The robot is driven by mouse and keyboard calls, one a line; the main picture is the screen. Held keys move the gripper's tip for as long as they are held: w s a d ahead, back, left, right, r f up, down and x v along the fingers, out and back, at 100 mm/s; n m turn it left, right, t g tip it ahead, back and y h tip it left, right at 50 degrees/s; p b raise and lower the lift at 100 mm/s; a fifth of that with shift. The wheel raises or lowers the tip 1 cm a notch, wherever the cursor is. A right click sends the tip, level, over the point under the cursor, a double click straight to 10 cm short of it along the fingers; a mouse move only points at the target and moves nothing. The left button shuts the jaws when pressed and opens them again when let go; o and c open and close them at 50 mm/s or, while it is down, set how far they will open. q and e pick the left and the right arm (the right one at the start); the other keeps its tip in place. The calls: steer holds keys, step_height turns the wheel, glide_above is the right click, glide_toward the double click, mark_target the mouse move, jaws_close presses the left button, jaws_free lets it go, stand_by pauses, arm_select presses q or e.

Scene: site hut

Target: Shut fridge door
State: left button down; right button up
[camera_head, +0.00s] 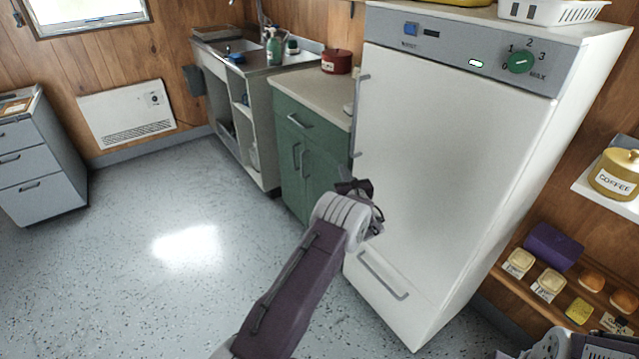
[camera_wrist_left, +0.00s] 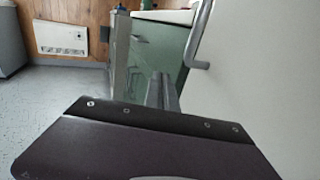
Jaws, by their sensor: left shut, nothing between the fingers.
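The white fridge stands at the right in the head view, with its large door (camera_head: 450,150) below a grey control panel. The door looks flush or nearly flush with the body; I cannot make out a gap. A grey vertical handle (camera_head: 360,115) runs along its left edge, and it also shows in the left wrist view (camera_wrist_left: 200,50). My left gripper (camera_head: 356,187) is shut and empty, close to the door's left edge below the handle. In the left wrist view its fingers (camera_wrist_left: 163,90) point past the door face; contact cannot be told.
A lower fridge drawer (camera_head: 385,290) is shut. Green cabinets (camera_head: 305,160) and a sink unit (camera_head: 240,110) stand left of the fridge. Shelves with a coffee tin (camera_head: 617,175) and small tubs are at the right. The speckled floor (camera_head: 140,270) at left is clear.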

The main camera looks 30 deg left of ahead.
arm_select(q)
steer(key=s+a+p, duration=0.1)
steer(key=s+a, duration=0.2)
steer(key=s, duration=0.4)
steer(key=shift+a, duration=0.2)
steer(key=shift+s+f, duration=0.1)
